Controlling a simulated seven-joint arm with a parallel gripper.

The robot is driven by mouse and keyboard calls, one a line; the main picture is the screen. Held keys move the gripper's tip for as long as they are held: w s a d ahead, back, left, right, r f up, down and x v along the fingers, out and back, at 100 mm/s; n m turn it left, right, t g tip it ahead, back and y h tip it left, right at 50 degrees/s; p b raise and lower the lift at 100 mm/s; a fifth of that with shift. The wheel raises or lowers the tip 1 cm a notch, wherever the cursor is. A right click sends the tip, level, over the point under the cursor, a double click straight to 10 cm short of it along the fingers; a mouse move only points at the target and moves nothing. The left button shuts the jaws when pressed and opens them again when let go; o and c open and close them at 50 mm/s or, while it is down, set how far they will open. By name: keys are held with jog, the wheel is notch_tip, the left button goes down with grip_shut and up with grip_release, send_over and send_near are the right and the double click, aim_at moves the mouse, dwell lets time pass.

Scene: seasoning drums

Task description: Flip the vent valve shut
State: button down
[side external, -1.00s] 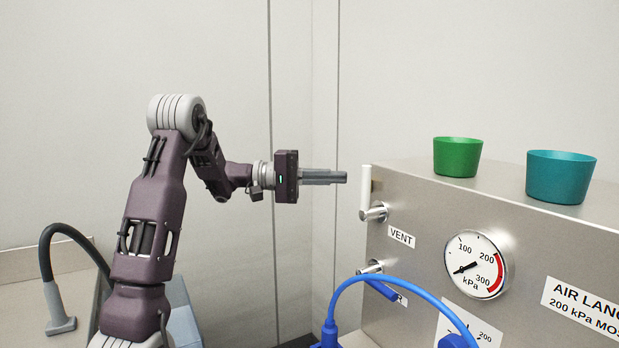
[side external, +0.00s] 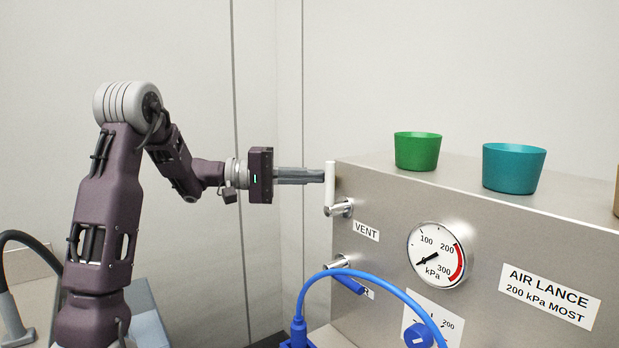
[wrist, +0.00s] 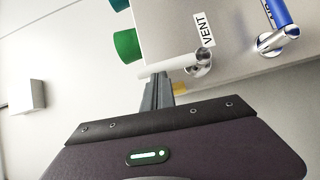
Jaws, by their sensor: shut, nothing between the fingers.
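The vent valve has a white lever (side external: 329,184) that stands upright on a metal stem at the left edge of the steel panel, beside the VENT label (side external: 366,231). My gripper (side external: 323,176) is shut and empty. It points level at the lever's upper half, with its fingertips right beside it; I cannot tell whether they touch. In the wrist view, the white lever (wrist: 168,66) crosses just beyond the tips of the shut fingers (wrist: 157,82), and its stem is at the right.
A blue-handled valve (side external: 345,273) and a blue hose (side external: 385,287) are below the vent valve. The gauge (side external: 436,254) needle points low left. Green (side external: 417,151) and teal (side external: 513,168) cups stand on top of the box. The space left of the panel above the hose is clear.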

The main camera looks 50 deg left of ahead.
aim_at(329, 182)
jog(key=shift+d, duration=0.2)
jog(key=d+m+g+y, duration=0.1)
jog(key=d+m+y, duration=0.1)
jog(key=d+m, duration=0.1)
jog(key=d+m+g+y, duration=0.1)
jog(key=d+m+y, duration=0.1)
jog(key=d+m, duration=0.1)
jog(key=shift+r+g+y, duration=0.1)
jog(key=shift+g+y, duration=0.2)
jog(key=shift+g, duration=0.1)
jog(key=shift+d+f+m+g+y, duration=0.3)
jog(key=shift+d+f+m+y, duration=1.4)
jog(key=shift+d+f, duration=0.35)
jog(key=shift+f, duration=0.15)
